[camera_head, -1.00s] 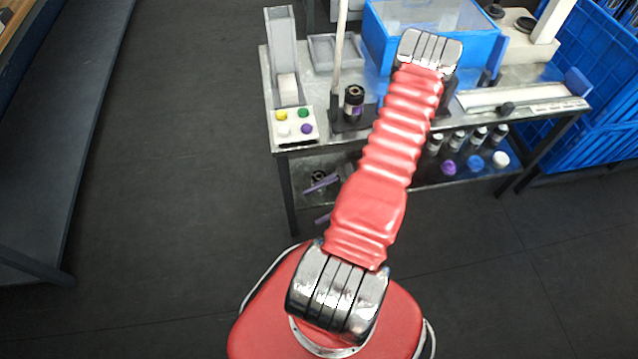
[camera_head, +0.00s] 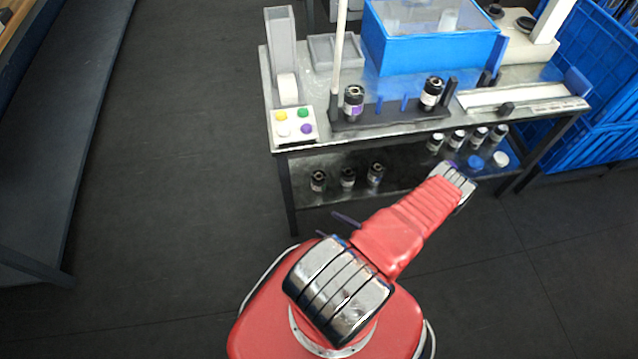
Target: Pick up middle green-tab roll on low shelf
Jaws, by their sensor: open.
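Three dark rolls with metallic ends stand upright in a row on the left part of the low shelf (camera_head: 405,182). They are the left roll (camera_head: 318,181), the middle roll (camera_head: 347,178) and the right roll (camera_head: 375,174). Tab colours are too small to tell, so I cannot confirm green. My gripper (camera_head: 326,223) shows as two dark purple fingers, spread apart, in front of the shelf and below the rolls in the picture. It is open, with nothing visible between the fingers. My red arm hides part of the gripper.
The bench top above holds a rack (camera_head: 390,122) with two rolls, a button box (camera_head: 295,125) and a blue bin (camera_head: 430,50). Several other rolls (camera_head: 457,141) and coloured caps (camera_head: 475,162) sit on the low shelf's right. A table leg (camera_head: 287,195) stands left. Floor is clear left.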

